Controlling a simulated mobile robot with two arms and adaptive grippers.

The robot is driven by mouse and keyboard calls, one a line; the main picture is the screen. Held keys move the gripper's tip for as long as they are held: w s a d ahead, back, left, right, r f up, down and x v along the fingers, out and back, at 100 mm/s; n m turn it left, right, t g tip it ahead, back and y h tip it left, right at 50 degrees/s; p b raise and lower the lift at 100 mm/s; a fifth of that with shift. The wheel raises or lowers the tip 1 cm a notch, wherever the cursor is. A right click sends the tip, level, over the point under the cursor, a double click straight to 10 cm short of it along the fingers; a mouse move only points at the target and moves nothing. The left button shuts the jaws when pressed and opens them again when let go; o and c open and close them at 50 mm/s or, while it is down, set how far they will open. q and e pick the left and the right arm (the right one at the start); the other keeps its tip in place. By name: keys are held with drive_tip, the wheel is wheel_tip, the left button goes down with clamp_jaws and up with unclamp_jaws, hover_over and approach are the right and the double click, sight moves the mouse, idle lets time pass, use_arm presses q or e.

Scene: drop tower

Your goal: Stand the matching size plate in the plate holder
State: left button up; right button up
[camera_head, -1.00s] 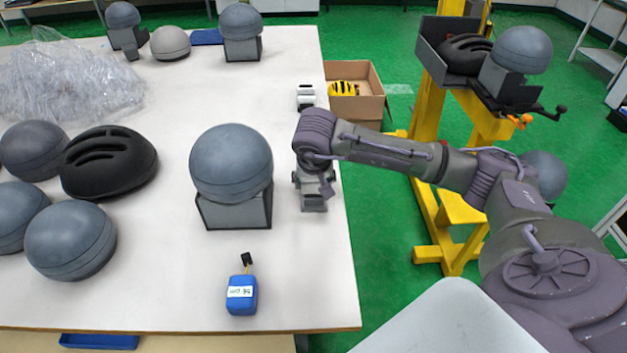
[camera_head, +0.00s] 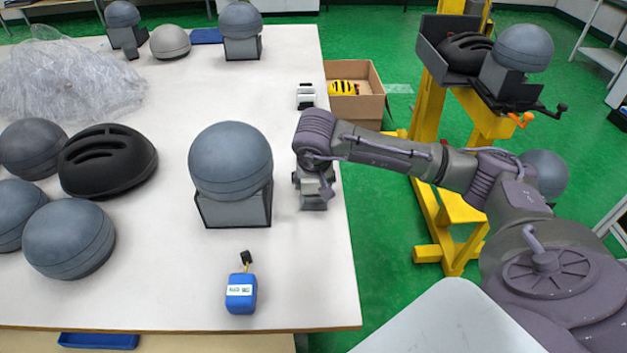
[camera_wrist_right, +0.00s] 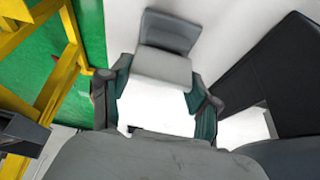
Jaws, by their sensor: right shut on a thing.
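No plate and no plate holder can be made out in these views. My right gripper (camera_head: 314,198) points down at the table's right edge, just right of a grey headform on a dark box-shaped base (camera_head: 236,208). In the right wrist view the gripper (camera_wrist_right: 159,80) has its two fingers on either side of a pale grey block (camera_wrist_right: 160,68) with a darker grey back part; it is shut on this block. The block is mostly hidden by the gripper in the head view. My left gripper is not in view.
A blue box-like object (camera_head: 240,295) lies in front on the white table (camera_head: 285,255). A small white-and-grey device (camera_head: 306,97) stands behind the gripper. A black helmet (camera_head: 108,162) and several headforms crowd the left. A yellow stand (camera_head: 430,130) and cardboard box (camera_head: 362,105) are right.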

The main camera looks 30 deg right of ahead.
drive_tip(key=shift+f+b, duration=0.75)
drive_tip(key=shift+f, duration=0.2)
idle(0.6)
drive_tip(key=o, duration=1)
drive_tip(key=v, duration=1.2)
drive_tip(key=shift+r, duration=0.1)
